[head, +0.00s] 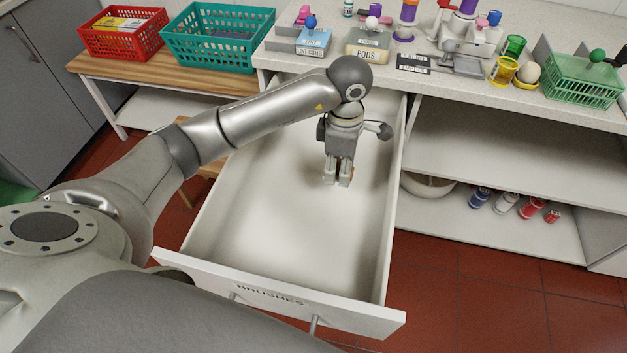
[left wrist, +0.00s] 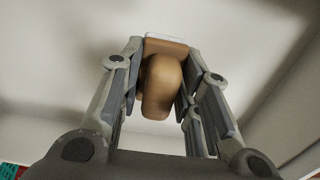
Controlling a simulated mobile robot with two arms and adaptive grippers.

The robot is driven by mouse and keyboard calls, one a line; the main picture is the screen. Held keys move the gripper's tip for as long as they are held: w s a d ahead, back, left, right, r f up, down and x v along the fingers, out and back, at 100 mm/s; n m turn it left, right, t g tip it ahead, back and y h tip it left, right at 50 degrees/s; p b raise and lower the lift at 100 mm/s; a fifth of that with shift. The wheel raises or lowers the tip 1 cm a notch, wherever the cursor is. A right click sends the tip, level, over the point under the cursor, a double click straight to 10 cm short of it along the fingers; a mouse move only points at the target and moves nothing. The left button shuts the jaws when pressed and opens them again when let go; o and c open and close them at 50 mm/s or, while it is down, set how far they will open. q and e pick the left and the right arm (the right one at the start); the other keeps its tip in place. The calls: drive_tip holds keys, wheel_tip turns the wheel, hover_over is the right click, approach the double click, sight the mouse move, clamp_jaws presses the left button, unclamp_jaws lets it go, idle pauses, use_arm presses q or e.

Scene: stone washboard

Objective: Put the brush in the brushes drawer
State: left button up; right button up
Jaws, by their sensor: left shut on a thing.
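The drawer (head: 302,240), labelled BRUSHES on its front, is pulled open and its interior looks empty in the head view. My left gripper (head: 337,182) points down inside the drawer's outline, over its middle. In the left wrist view, my left gripper (left wrist: 160,95) is shut on the brush (left wrist: 161,85). The brush shows a rounded brown wooden part between the fingers and a pale strip at its far end. The drawer's pale floor (left wrist: 60,60) lies beyond it; I cannot tell whether the brush touches it. In the head view the brush is mostly hidden by the gripper. My right gripper is not in view.
The stone counter (head: 470,90) above the drawer holds labelled boxes, cups and a green basket (head: 582,92). A red basket (head: 124,32) and a teal basket (head: 217,36) stand on a wooden bench at the left. Open shelves (head: 500,150) lie right of the drawer.

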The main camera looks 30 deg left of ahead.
use_arm(q)
hover_over(314, 191)
drive_tip(key=d, duration=0.1)
wheel_tip(314, 191, down, 5)
drive_tip(key=shift+f, duration=0.1)
drive_tip(key=shift+a+f+p, duration=0.25)
drive_tip(key=shift+f+p, duration=0.05)
drive_tip(key=shift+f, duration=0.05)
drive_tip(key=f, duration=0.3)
drive_tip(key=shift+a+f, duration=0.3)
drive_tip(key=shift+f, duration=0.05)
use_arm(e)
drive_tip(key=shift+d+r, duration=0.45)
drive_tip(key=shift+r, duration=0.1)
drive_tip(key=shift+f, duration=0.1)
use_arm(q)
drive_tip(key=o, duration=0.6)
drive_tip(key=shift+s+f, duration=0.1)
drive_tip(key=shift+f, duration=0.05)
drive_tip(key=o, duration=0.4)
drive_tip(key=shift+o, duration=0.2)
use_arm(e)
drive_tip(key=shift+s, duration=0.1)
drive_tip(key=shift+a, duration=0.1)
